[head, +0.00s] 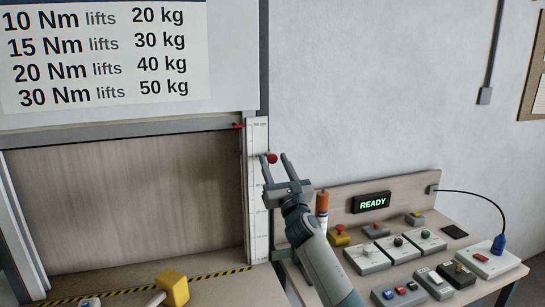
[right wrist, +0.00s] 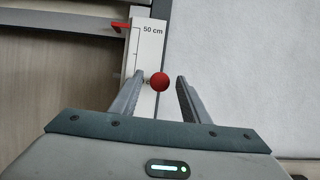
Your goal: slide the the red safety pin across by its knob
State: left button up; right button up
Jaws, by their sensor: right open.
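The red knob of the safety pin (head: 272,158) sits at the right side frame of the shutter, beside the white height scale (head: 257,200). The rest of the pin is hidden. The shutter panel (head: 120,205) shows at the left. My left gripper is not in view.
A bench (head: 345,285) with several button boxes and a READY display (head: 371,202) stands at the right. A yellow-headed mallet (head: 173,287) lies at the lower left near a striped edge. A red pointer (head: 239,126) marks the scale near its top.

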jog(key=shift+x, duration=1.15)
jog(key=shift+d, duration=0.1)
grip_shut()
